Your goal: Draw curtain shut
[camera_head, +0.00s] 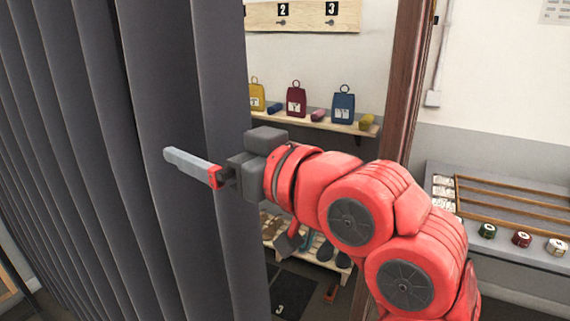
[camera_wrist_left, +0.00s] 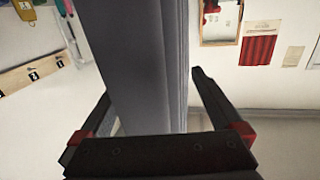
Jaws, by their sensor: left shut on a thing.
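The dark grey pleated curtain (camera_head: 70,130) fills the left of the head view, hanging in vertical folds with its near edge beside the doorway. My left gripper (camera_head: 197,168) is shut on the curtain's edge fold, with one finger across its front face. The other finger is hidden behind the fabric in the head view. In the left wrist view the curtain (camera_wrist_left: 145,60) runs between the two fingers of the gripper (camera_wrist_left: 150,88). My right gripper is not in view.
Past the curtain edge is an alcove with a shelf (camera_head: 310,124) of coloured bags, a numbered hook board (camera_head: 300,17) and a low shoe rack (camera_head: 330,255). A brown wooden post (camera_head: 408,80) stands right of the opening. A grey counter (camera_head: 510,245) is at the right.

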